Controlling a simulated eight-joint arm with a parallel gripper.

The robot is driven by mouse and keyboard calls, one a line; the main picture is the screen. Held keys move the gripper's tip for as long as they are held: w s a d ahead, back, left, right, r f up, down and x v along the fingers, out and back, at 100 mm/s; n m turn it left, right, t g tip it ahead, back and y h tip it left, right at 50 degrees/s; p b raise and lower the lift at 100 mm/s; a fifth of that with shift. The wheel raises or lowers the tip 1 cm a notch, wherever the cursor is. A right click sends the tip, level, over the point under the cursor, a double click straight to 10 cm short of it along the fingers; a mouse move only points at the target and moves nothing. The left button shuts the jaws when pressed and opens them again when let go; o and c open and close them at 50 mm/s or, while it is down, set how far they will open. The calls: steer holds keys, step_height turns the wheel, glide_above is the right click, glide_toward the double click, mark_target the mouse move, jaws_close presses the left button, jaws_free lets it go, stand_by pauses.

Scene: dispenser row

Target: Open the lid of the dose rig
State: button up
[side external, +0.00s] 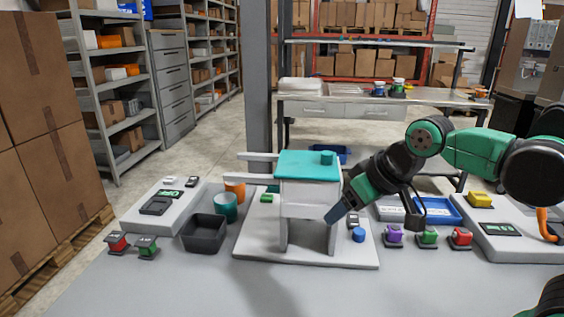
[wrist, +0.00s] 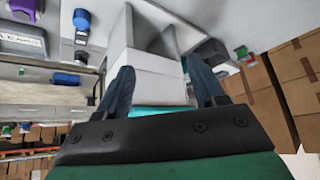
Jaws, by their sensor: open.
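The dose rig (side external: 308,208) is a white stand-like body on a flat white base, with a teal lid (side external: 308,165) lying flat on top. A teal round knob (side external: 327,157) stands on the lid's right part, and two pale bars stick out to the left. In the wrist view, the rig's white body (wrist: 150,65) lies between and beyond my fingers, and a strip of the teal lid (wrist: 160,112) shows near the gripper's palm. My gripper (side external: 337,214) is open, angled down at the rig's right side. Contact with the rig cannot be told.
A blue knob (side external: 358,235) sits on the base right of the rig. Purple (side external: 393,235), green and red buttons stand farther right, before a blue tray (side external: 438,210). A dark bin (side external: 204,232), a teal cup (side external: 225,207) and an orange cup stand left. The front table is clear.

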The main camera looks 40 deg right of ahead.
steer(key=w+d+r+m+g+h, duration=0.1)
steer(key=w+d+h, duration=0.15)
steer(key=d, duration=0.35)
steer(key=w+d+r+m+h, duration=0.1)
steer(key=d+h, duration=0.2)
steer(key=d, duration=0.2)
steer(key=m+g+y, duration=0.3)
steer(key=m, duration=0.4)
glide_above(354, 219)
steer(key=s+a, duration=0.1)
steer(key=a, duration=0.1)
steer(key=f, duration=1.1)
steer(key=shift+s+d+f, duration=0.1)
steer(key=shift+s+d, duration=0.05)
steer(key=shift+s, duration=0.05)
steer(key=x, duration=0.5)
steer(key=shift+d+f, duration=0.1)
steer(key=shift+w+d+g+y, duration=0.15)
steer(key=shift+g+y, duration=0.6)
steer(key=shift+g, duration=0.15)
steer(key=shift+g+y, duration=0.3)
